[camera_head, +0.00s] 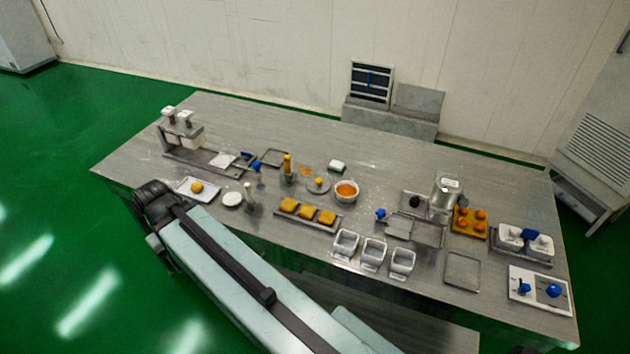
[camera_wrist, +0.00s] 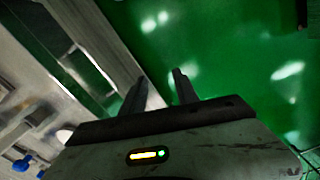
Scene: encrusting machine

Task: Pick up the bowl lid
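The bowl lid (camera_head: 313,188) looks to be the flat round grey disc with a yellow knob, lying on the table left of the bowl. The white bowl (camera_head: 346,200) holds something orange and stands uncovered. My gripper (camera_wrist: 160,84) shows in the wrist view with its two dark fingers apart and nothing between them. Green floor lies beyond the fingers, off the table's edge. The gripper's fingers cannot be made out in the head view, and the lid cannot be made out in the wrist view.
The steel table (camera_head: 130,163) is crowded. Three white containers (camera_head: 373,250) stand at the front edge. The table's back strip is mostly clear.

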